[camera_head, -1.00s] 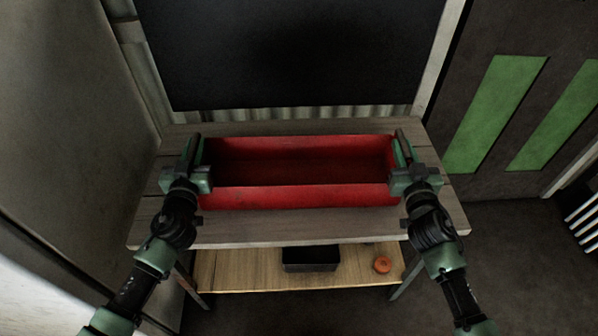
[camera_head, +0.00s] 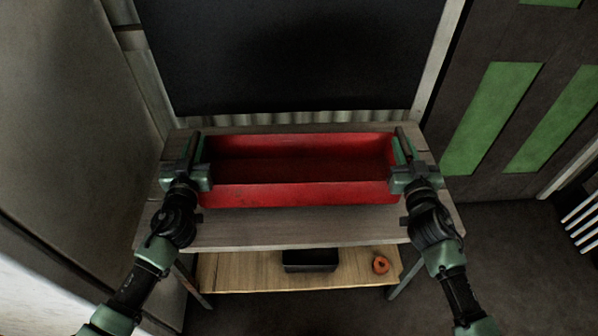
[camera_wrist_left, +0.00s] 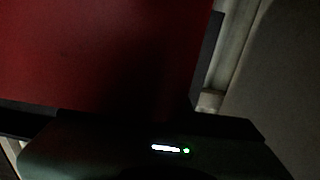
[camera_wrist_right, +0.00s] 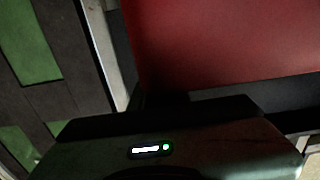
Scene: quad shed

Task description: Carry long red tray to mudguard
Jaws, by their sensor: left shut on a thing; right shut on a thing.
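The long red tray (camera_head: 300,194) is an open, empty-looking box, level, over the wooden table (camera_head: 300,232). My left gripper (camera_head: 196,150) is shut on its left end wall, and my right gripper (camera_head: 403,150) is shut on its right end wall. The tray seems a little above the table top, though the gap is hard to see. Its red wall also fills much of the left wrist view (camera_wrist_left: 100,50) and the right wrist view (camera_wrist_right: 230,40). I cannot make out a mudguard.
A lower shelf (camera_head: 240,272) holds a black bin (camera_head: 310,262) and a small orange round thing (camera_head: 380,265). A dark panel (camera_head: 300,50) stands behind the table. A grey wall is close on the left. Open floor (camera_head: 510,270) lies to the right, before a green-panelled door (camera_head: 490,120).

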